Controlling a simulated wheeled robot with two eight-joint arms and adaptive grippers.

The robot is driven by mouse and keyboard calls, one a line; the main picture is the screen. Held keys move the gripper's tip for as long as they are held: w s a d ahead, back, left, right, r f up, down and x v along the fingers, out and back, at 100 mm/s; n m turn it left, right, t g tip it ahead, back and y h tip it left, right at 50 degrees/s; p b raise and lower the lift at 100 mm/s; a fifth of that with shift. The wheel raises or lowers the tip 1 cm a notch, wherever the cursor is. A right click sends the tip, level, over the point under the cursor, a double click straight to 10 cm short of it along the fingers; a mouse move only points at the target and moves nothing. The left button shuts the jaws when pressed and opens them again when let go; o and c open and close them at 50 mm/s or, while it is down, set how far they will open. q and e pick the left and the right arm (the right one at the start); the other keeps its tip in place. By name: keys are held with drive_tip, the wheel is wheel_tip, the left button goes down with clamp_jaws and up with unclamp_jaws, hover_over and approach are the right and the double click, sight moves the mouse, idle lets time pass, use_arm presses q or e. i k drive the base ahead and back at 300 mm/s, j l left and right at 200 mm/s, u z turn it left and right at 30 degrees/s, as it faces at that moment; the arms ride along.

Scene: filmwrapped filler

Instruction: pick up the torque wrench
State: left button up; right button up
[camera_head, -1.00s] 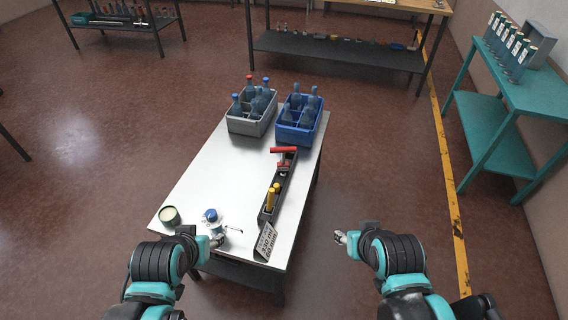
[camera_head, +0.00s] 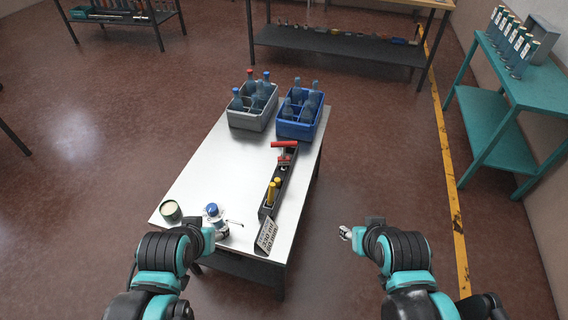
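A dark narrow tool holder (camera_head: 284,188) lies along the right side of the white table. A red-handled tool (camera_head: 284,146) stands at its far end, and yellow-handled tools (camera_head: 272,190) stand in its near part. I cannot tell for sure which tool is the torque wrench. My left gripper (camera_head: 223,232) is low at the near edge of the table, close to a small blue-capped bottle (camera_head: 212,210); its fingers are too small to read. My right gripper (camera_head: 345,233) is off the table, to the right of its near corner, with nothing visible in it.
A grey crate (camera_head: 250,121) and a blue crate (camera_head: 299,130) of bottles stand at the far end of the table (camera_head: 205,170). A round tin (camera_head: 171,210) and a lettered sign (camera_head: 267,236) are near the front. A teal bench (camera_head: 530,90) stands at right.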

sight(283, 161)
drive_tip(key=i+l+u, duration=0.2)
drive_tip(key=l+u, duration=0.25)
drive_tip(key=i+l+u, duration=0.15)
drive_tip(key=l+u, duration=1.25)
drive_tip(key=k+l+u, duration=0.15)
drive_tip(key=l+u, duration=0.3)
drive_tip(key=l, duration=0.15)
